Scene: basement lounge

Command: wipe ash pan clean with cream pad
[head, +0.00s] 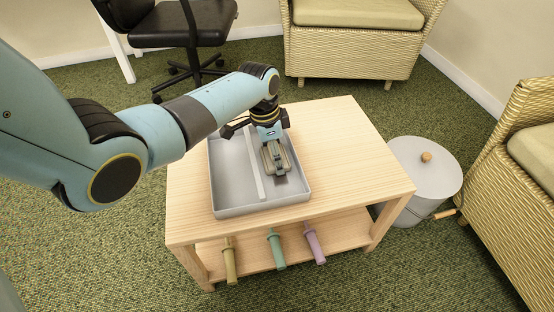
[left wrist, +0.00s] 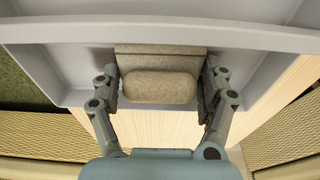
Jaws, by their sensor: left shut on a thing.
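The ash pan (head: 232,197) is a shallow light grey tray on the wooden table, with a raised strip running along its inside. It also shows in the left wrist view (left wrist: 60,55). My left gripper (head: 274,157) is over the pan's right part and is shut on the cream pad (head: 283,159). In the left wrist view the pad (left wrist: 160,87) looks grey-beige with a rounded block, held between both fingers. It is low in the pan; I cannot tell if it touches the floor. A darker patch shows beside the pad; I cannot tell whether it is ash or shadow. My right gripper is not in view.
The wooden table (head: 345,165) has bare room right of the pan. Several colored handles (head: 275,250) stick out from its lower shelf. A grey lidded bin (head: 425,175) stands to the right. Wicker armchairs (head: 350,45) and a black office chair (head: 185,25) stand around.

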